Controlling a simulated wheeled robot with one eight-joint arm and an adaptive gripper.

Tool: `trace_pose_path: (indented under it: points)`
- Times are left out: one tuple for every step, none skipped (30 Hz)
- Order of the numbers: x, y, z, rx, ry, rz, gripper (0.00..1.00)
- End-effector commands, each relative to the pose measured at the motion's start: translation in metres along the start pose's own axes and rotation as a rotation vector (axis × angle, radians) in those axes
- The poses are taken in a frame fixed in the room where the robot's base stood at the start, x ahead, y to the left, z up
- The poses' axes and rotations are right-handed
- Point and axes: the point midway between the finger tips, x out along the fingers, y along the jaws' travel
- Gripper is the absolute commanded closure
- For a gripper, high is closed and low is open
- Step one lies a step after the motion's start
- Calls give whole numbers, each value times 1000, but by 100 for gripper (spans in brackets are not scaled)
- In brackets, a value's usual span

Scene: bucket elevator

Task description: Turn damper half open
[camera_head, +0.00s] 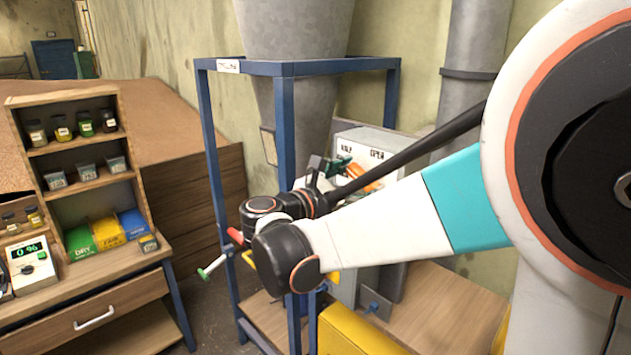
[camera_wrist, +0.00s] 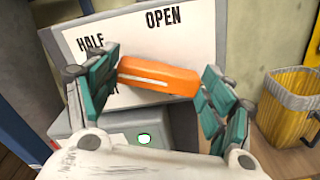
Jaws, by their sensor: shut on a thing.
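The damper handle is an orange bar (camera_wrist: 160,77) in front of a white label plate (camera_wrist: 215,35) marked HALF and OPEN; a third label is mostly hidden. The bar lies nearly level in the wrist view, below the word OPEN. My gripper (camera_wrist: 162,72) has its teal fingers at the two ends of the bar and is shut on it. The handle's pivot cannot be made out. In the head view the orange handle (camera_head: 377,176) and the plate (camera_head: 352,145) show behind my arm, which partly covers them.
A blue frame (camera_head: 284,120) holds a grey hopper (camera_head: 295,30) beside the damper. A yellow bin (camera_wrist: 290,110) stands right. A wooden shelf (camera_head: 80,150) with jars is at left.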

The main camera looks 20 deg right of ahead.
Motion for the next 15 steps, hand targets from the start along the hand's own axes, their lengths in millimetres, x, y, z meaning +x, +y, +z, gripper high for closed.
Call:
trace_pose_path:
  points:
    - [0, 0, 0, 37, -1, 1, 49]
    - [0, 0, 0, 61, -1, 1, 49]
    - [0, 0, 0, 92, -1, 1, 49]
    - [0, 0, 0, 115, -1, 1, 49]
    - [0, -1, 0, 137, -1, 1, 49]
    - [0, -1, 0, 166, -1, 1, 49]
    - [0, -1, 0, 185, -1, 1, 49]
    - [0, -1, 0, 204, -1, 1, 49]
    - [0, -1, 0, 228, -1, 1, 49]
    - [0, -1, 0, 244, -1, 1, 49]
    - [0, -2, 0, 260, -1, 1, 49]
    - [0, -2, 0, 278, -1, 1, 49]
    - [0, -2, 0, 291, -1, 1, 49]
    - [0, -2, 0, 302, -1, 1, 49]
    - [0, -2, 0, 317, -1, 1, 49]
